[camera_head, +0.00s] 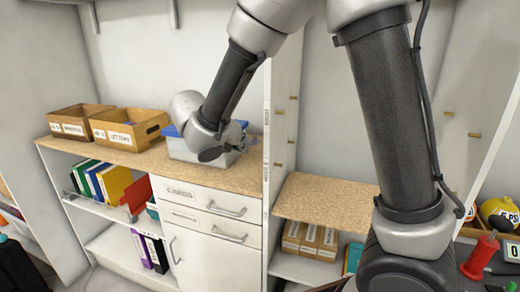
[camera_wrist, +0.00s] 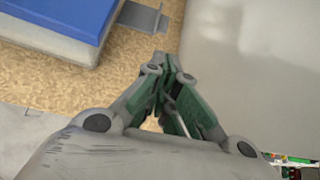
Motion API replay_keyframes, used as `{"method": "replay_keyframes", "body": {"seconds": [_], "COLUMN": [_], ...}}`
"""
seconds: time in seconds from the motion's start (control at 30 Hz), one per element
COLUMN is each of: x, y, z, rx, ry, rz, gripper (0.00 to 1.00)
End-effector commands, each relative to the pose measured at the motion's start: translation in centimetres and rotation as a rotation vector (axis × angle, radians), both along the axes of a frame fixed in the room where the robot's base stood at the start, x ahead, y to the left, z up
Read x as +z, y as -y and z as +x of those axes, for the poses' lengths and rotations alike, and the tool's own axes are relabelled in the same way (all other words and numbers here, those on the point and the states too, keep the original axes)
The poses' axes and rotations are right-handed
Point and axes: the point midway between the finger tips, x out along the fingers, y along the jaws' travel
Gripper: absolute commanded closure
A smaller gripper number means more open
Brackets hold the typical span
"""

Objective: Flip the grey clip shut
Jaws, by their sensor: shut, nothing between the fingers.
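A pale storage box (camera_head: 193,152) with a blue lid stands on the speckled worktop, mostly behind my arm in the head view. In the wrist view the blue lid (camera_wrist: 65,18) fills the upper left above the pale box wall (camera_wrist: 50,44). The grey clip (camera_wrist: 143,18) sticks out sideways from the box, with its flap standing away from the wall. My gripper (camera_wrist: 166,60) is shut and empty, below and slightly right of the clip, apart from it in the picture. In the head view the clip is too small to make out beside my gripper (camera_head: 236,137).
Two cardboard boxes (camera_head: 128,127) stand left of the storage box on the worktop (camera_head: 225,178). A white upright panel (camera_head: 282,120) rises close to the right of my gripper. Drawers (camera_head: 210,199) with handles are below. A lower speckled shelf (camera_head: 325,200) lies clear at right.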

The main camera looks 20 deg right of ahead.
Motion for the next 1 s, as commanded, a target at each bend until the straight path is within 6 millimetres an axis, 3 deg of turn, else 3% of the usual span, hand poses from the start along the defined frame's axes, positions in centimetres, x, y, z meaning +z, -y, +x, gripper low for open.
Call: {"method": "replay_keyframes", "body": {"seconds": [0.37, 0.8, 1.0], "x": [-0.3, -4.8, -5.9], "y": [0.3, 4.5, 5.5], "z": [0.3, 4.3, 5.4], "rx": [-0.001, -0.004, -0.002], "ry": [0.000, -0.002, 0.000], "rz": [0.000, -0.001, 0.001], "gripper": [1.00, 1.00, 1.00]}}
